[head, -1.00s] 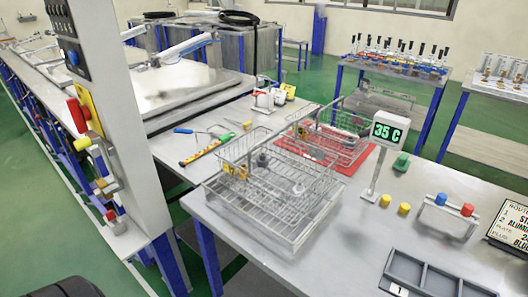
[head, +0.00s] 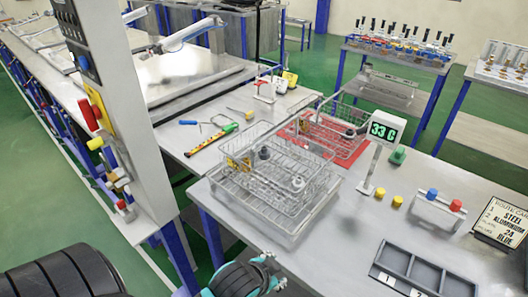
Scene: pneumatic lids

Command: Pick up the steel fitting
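A third grey piece (head: 350,133) is in the rear basket. I cannot tell surely which is steel. A teal and black gripper (head: 266,268), apparently my left, rises at the bottom edge, in front of the table and apart from the baskets. My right gripper is out of view.
A display post (head: 383,131) reading 33 C stands right of the baskets. Yellow plugs (head: 397,201), a rack with blue and red plugs (head: 438,205) and a grey divided tray (head: 420,268) lie right. A tall panel column (head: 128,120) stands left.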

